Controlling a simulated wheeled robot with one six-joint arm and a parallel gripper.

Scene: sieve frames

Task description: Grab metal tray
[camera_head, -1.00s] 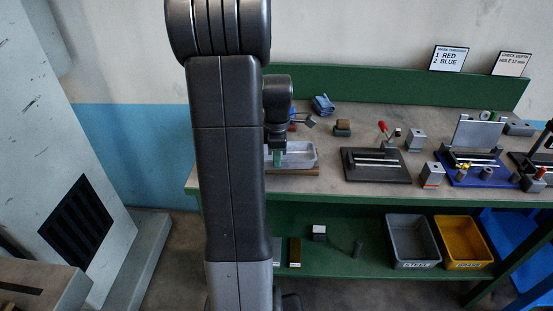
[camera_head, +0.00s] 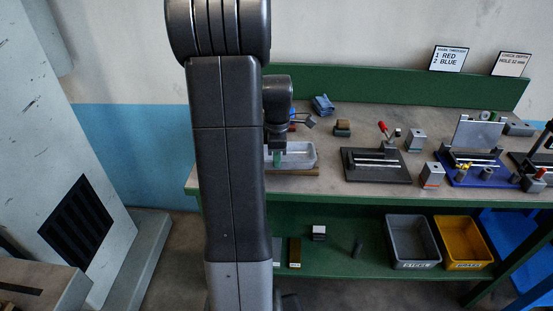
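The metal tray (camera_head: 300,156) is a shallow light-grey tray at the left end of the workbench top, on a brownish board or block. Its left part is hidden behind my arm. My gripper (camera_head: 277,158) points down at the tray's visible left part, with a small green piece showing at its end. The fingers are small and partly hidden, so I cannot tell whether they are open or shut, or whether they touch the tray.
A black fixture with a red-knobbed clamp (camera_head: 376,164) and a blue fixture (camera_head: 470,170) stand to the right on the bench (camera_head: 330,190). Small blocks and a blue cloth-like item (camera_head: 323,104) lie behind. Grey (camera_head: 412,241) and yellow (camera_head: 463,242) bins sit on the lower shelf.

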